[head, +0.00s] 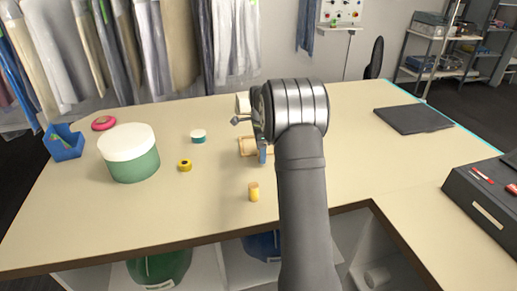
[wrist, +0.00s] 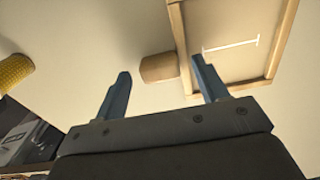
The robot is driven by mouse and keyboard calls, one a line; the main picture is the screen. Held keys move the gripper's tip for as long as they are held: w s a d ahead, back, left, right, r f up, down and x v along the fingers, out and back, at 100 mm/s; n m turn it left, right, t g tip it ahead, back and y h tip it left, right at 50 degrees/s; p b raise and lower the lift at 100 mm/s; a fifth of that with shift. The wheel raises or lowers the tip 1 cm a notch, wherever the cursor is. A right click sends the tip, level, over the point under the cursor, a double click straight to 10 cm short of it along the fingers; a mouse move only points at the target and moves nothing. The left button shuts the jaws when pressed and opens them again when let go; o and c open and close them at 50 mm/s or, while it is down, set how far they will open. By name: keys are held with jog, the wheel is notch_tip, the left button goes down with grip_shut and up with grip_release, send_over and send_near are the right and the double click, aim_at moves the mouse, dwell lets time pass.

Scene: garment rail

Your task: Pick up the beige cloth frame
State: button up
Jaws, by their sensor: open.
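The beige cloth frame (wrist: 228,25) has light wooden edges, beige cloth and a white bar-shaped mark. It is at the upper right of the wrist view, partly cut off by the picture's top. In the head view a tan part of it (head: 247,146) shows on the table, the rest hidden behind my arm. A short wooden block (wrist: 159,68) shows beside the frame's left edge; I cannot tell whether it is joined to it. My gripper (wrist: 160,66) is open, with blue fingers on either side of the block in the picture. Nothing appears held. In the head view one finger (head: 262,153) shows.
A yellow cylinder (head: 254,191) stands near the table's front edge. Farther left are a yellow tape roll (head: 185,165), a teal-and-white roll (head: 198,136), a green tub with white lid (head: 133,162) and a blue bin (head: 64,144). A dark folded cloth (head: 412,119) lies right.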

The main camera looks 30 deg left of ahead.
jog(key=c, duration=1.1)
jog(key=shift+c, duration=0.2)
